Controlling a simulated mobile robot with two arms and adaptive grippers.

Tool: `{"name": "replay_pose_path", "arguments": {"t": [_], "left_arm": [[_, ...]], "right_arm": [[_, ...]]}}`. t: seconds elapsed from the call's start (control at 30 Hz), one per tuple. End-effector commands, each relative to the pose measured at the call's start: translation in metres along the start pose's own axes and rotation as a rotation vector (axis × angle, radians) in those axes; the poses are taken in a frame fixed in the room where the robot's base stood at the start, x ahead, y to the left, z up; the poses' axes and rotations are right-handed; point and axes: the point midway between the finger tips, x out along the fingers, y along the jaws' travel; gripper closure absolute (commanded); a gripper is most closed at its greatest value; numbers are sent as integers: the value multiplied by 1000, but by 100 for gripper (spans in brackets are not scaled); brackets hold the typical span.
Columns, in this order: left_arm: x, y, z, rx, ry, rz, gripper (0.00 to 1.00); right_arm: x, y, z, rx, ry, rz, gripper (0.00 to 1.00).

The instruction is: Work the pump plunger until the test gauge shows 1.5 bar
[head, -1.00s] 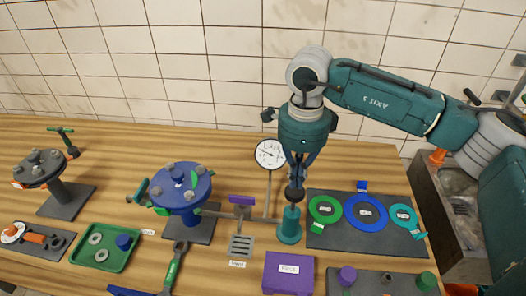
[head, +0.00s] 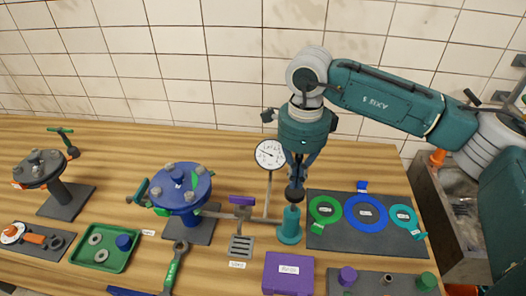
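The pump (head: 290,225) is a teal cylinder on a round base, upright on the bench, with a dark round plunger knob (head: 294,194) on top. My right gripper (head: 296,183) points straight down over the pump, its fingers at the knob. The fingers look close together around the knob's top, but the small size hides whether they grip it. The test gauge (head: 270,153) is a white dial on a thin post left of the gripper. Its needle is too small to read. A pipe joins the pump to the blue flange assembly (head: 181,187). My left gripper is out of view.
A purple block (head: 288,272) stands in front of the pump. A dark mat (head: 335,239) with green, blue and teal rings lies to the right. A green tray (head: 78,258) and a wrench (head: 174,268) are at front left. A sink (head: 437,220) is at far right.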

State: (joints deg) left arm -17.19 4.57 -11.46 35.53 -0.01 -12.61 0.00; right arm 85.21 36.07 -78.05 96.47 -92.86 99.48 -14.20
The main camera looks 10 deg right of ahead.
Motion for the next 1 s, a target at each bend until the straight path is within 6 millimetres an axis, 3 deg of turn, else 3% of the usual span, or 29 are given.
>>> {"name": "replay_pose_path", "arguments": {"t": [1.0], "left_arm": [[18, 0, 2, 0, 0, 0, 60]], "right_arm": [[20, 0, 0, 0, 0, 0, 100]]}}
